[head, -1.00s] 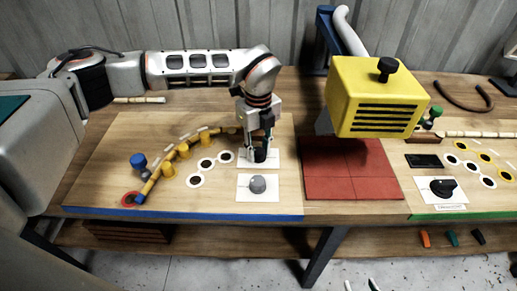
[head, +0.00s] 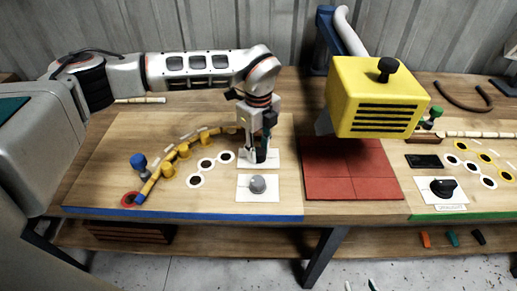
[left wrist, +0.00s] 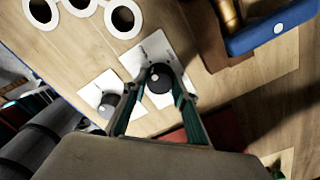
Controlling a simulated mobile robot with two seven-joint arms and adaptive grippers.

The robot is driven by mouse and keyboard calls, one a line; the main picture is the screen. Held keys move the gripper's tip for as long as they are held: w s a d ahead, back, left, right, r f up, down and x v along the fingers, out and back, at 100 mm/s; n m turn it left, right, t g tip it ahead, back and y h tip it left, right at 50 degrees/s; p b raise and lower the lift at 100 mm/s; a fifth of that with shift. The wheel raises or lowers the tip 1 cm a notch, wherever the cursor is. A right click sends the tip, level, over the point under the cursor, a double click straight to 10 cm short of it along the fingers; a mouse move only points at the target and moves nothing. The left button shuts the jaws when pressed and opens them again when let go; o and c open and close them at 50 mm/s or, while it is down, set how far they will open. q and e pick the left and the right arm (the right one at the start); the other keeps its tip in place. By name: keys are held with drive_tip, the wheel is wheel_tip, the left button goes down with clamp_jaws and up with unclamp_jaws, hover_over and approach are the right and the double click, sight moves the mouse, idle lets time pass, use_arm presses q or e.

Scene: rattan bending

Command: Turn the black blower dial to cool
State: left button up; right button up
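The black blower dial (left wrist: 159,79) is a round knob with a light mark on a white plate (left wrist: 155,53), seen in the left wrist view. In the head view my left gripper hides most of it, and its white plate (head: 273,161) shows around the fingers. My left gripper (head: 260,158) points down over it. In the left wrist view the fingers (left wrist: 160,86) reach to both sides of the knob and look closed on it. The printed labels are too small to read. My right gripper is not in view.
A grey dial (head: 257,185) on its own white plate sits just in front. The yellow blower box (head: 377,97) overhangs a red tiled mat (head: 352,180) to the right.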

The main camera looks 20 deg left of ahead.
sight(258, 151)
use_arm(q)
drive_tip(key=shift+o, duration=1.3)
drive_tip(key=shift+r, duration=0.1)
wheel_tip(258, 151, up, 12)
